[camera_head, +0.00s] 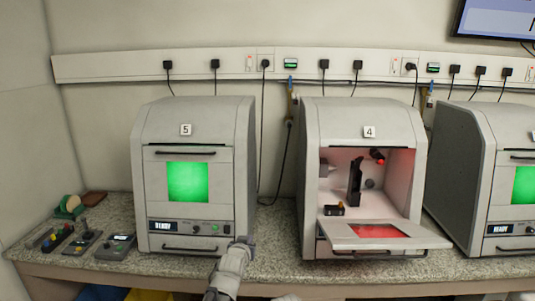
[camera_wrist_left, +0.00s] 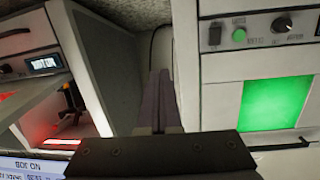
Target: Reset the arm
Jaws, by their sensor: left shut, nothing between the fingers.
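My left gripper (camera_head: 243,241) is in front of the lower right corner of machine 5 (camera_head: 226,190), near the bench's front edge. Its arm comes up from the bottom of the head view. In the left wrist view the dark fingers (camera_wrist_left: 161,100) are together and empty, pointing at the gap between the two machines. Machine 5's green window (camera_wrist_left: 272,104) is to their right, and the open machine 4 (camera_wrist_left: 25,35) is to their left. I cannot tell whether the gripper touches machine 5. My right gripper is not in view.
Machine 4 (camera_head: 312,150) has its door (camera_head: 350,242) folded down, sticking out over the bench edge. Another machine (camera_head: 460,170) stands at the right. Small control boxes (camera_head: 115,247) sit on the granite bench (camera_head: 275,235) at the left. A socket strip (camera_head: 120,66) runs along the wall.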

